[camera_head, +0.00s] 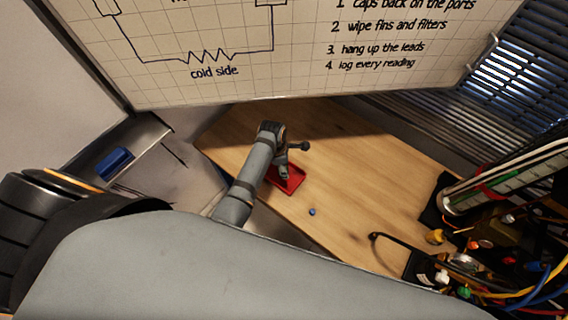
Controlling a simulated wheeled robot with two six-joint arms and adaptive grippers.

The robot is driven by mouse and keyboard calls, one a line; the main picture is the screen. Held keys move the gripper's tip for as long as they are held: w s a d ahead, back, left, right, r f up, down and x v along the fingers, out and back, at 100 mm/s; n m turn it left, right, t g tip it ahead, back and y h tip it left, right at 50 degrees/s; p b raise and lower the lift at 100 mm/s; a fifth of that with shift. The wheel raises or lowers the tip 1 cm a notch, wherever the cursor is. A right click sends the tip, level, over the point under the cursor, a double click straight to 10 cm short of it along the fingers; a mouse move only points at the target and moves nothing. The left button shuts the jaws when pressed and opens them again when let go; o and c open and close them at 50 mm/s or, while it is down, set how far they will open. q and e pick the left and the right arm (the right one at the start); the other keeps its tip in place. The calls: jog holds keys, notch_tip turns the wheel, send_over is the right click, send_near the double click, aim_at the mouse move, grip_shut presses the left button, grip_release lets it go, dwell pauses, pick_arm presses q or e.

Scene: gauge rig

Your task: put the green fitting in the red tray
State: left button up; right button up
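The red tray (296,183) lies on the wooden table, partly hidden by my arm. My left gripper (284,174) appears to be at the end of the arm over the tray's left part. It is small and dark there, and I cannot tell whether its fingers are open or hold anything. A small green piece (464,293) shows among the coloured parts at the lower right; I cannot tell whether it is the green fitting. My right gripper is not in view.
A small blue piece (312,212) lies on the wooden table (360,180), right of the tray. Hoses, cables and coloured caps crowd the rig (490,240) at the right. A whiteboard (300,60) stands behind. The table's middle is clear.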

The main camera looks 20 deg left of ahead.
aim_at(279, 172)
pick_arm(q)
jog(key=shift+w+a+f, duration=0.1)
jog(key=shift+w+a, duration=0.05)
jog(key=shift+w, duration=0.1)
notch_tip(279, 172, up, 12)
jog(key=a+b, duration=0.1)
jog(key=b, duration=0.1)
jog(key=shift+s+a+b, duration=0.25)
jog(key=shift+s+b, duration=0.15)
jog(key=shift+s, duration=0.05)
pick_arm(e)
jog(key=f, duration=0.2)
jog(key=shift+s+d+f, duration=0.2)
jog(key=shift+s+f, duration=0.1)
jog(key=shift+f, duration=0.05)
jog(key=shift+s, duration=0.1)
